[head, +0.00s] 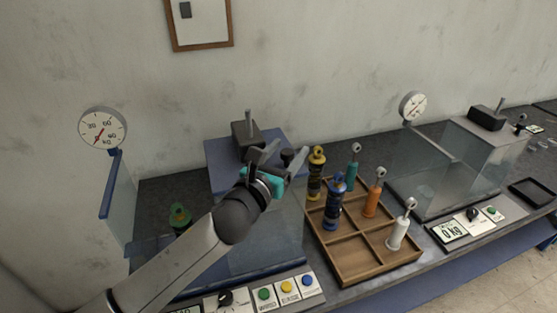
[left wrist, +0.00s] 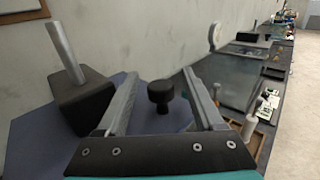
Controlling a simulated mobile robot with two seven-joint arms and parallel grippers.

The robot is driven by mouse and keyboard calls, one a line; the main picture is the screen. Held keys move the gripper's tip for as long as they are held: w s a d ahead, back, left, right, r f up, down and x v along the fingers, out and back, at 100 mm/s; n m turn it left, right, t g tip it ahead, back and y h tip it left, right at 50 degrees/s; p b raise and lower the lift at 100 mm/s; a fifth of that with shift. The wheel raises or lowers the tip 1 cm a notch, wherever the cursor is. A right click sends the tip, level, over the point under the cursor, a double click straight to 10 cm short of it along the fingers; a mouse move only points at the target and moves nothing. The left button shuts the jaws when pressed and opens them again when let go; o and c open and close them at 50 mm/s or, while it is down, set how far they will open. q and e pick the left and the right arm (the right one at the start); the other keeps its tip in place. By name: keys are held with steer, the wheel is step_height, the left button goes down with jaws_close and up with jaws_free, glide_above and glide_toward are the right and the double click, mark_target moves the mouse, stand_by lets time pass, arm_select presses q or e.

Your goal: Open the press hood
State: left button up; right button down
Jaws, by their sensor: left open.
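The press on the left has a blue top (head: 217,177) and clear panels, with a clear front panel (head: 270,248) below the blue top. A black knob (head: 288,155) stands at the blue top; in the left wrist view the knob (left wrist: 160,95) appears between my finger tips. My left gripper (head: 281,160) is open, its two grey fingers on either side of the knob with gaps visible. Whether the fingers reach down to the knob's depth is hard to tell. My arm hides part of the press's front. My right gripper is not in view.
A black block with a grey lever (head: 244,134) stands behind the gripper on the press. A dial gauge (head: 102,129) is at the left. A wooden tray (head: 352,268) with several shock absorbers stands right of the press. A second clear-walled machine (head: 440,175) is further right.

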arm_select(q)
steer(key=b+v, duration=0.1)
steer(key=v, duration=1.4)
